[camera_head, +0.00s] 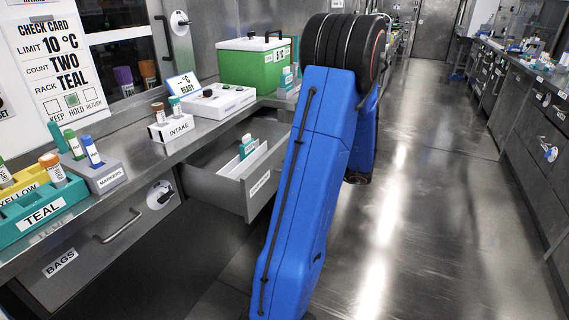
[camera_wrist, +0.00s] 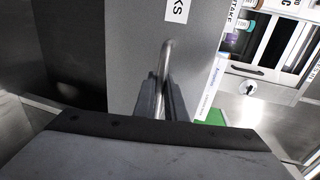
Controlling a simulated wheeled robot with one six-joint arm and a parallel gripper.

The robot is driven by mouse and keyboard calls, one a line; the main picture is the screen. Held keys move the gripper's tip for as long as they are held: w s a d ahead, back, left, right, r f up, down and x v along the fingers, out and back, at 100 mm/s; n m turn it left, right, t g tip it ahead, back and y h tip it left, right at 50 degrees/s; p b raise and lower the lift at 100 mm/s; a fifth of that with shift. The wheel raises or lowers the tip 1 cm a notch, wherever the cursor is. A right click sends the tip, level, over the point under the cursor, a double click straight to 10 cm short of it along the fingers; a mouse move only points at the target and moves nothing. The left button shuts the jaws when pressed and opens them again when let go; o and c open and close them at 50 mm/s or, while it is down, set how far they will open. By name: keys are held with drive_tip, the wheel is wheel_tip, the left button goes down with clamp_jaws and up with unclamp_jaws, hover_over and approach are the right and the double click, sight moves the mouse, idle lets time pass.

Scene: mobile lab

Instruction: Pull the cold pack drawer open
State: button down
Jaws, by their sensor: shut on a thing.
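The cold pack drawer (camera_head: 233,192) sticks out from under the counter in the head view, pulled open, with a teal-and-white item (camera_head: 248,147) inside. Its labelled grey front (camera_wrist: 130,55) fills the upper middle of the wrist view, the label partly cut off to "KS". My gripper (camera_wrist: 162,98) has its two dark fingers closed around the drawer's metal bar handle (camera_wrist: 166,50). In the head view my blue arm hides the gripper and the handle.
The counter above holds a green box (camera_head: 251,64), a white device (camera_head: 218,103), an intake block (camera_head: 170,130), a markers block (camera_head: 98,175) and a teal rack (camera_head: 42,222). A closed bags drawer (camera_head: 92,262) sits at lower left. The aisle floor (camera_head: 440,190) at right is clear.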

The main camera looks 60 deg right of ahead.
drive_tip(key=shift+s, duration=0.25)
drive_tip(key=c, duration=1.8)
unclamp_jaws()
drive_tip(key=v, duration=1.7)
drive_tip(key=shift+s+r, duration=0.1)
drive_tip(key=shift+s, duration=0.1)
